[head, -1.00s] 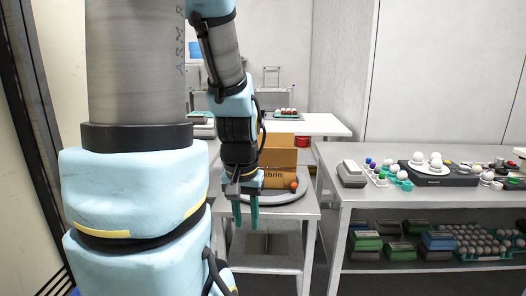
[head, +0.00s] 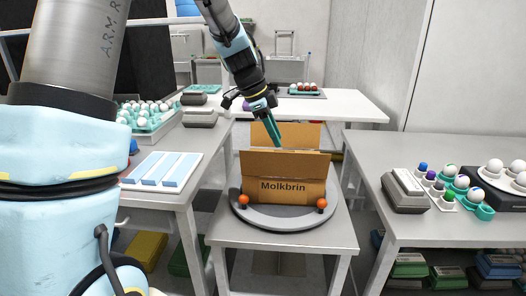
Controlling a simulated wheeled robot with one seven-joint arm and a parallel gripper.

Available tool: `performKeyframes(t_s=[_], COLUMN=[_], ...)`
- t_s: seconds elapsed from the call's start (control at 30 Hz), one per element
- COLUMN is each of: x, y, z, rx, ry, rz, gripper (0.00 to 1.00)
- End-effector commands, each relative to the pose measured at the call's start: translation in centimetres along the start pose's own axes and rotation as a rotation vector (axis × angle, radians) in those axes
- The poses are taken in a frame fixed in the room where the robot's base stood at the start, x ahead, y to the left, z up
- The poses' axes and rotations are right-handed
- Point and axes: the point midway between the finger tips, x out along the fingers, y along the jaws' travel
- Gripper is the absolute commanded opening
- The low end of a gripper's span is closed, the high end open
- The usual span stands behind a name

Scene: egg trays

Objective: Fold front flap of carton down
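The open brown carton (head: 286,191), marked "Molkbrin", stands upright on a grey round plate. Its front flap (head: 284,164) shows as a band above the lettered front wall. It stands up or leans outward, and I cannot tell its exact angle. A back flap (head: 302,135) stands up behind it. My gripper (head: 277,141), with green fingers, points down and slightly right over the carton, in front of the back flap in the picture. The fingers look like one narrow shape, so their opening is unclear. I see nothing held. Contact with a flap cannot be made out.
The round plate (head: 285,220) has two orange balls (head: 243,200) (head: 322,204) at its front edge and lies on a small table. Benches with egg trays (head: 150,116) and a white tray (head: 163,171) flank it left; egg holders (head: 455,190) and a box (head: 404,190) stand right.

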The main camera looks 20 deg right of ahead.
Motion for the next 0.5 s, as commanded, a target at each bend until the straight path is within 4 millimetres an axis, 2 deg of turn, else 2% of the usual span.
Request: performKeyframes(t_s=[0.17, 0.5], x=[1.4, 7.4], y=[-0.1, 0.0], z=[-0.5, -0.4], rx=[0.024, 0.020], ry=[0.007, 0.004], rz=[0.006, 0.006], gripper=[0.34, 0.34])
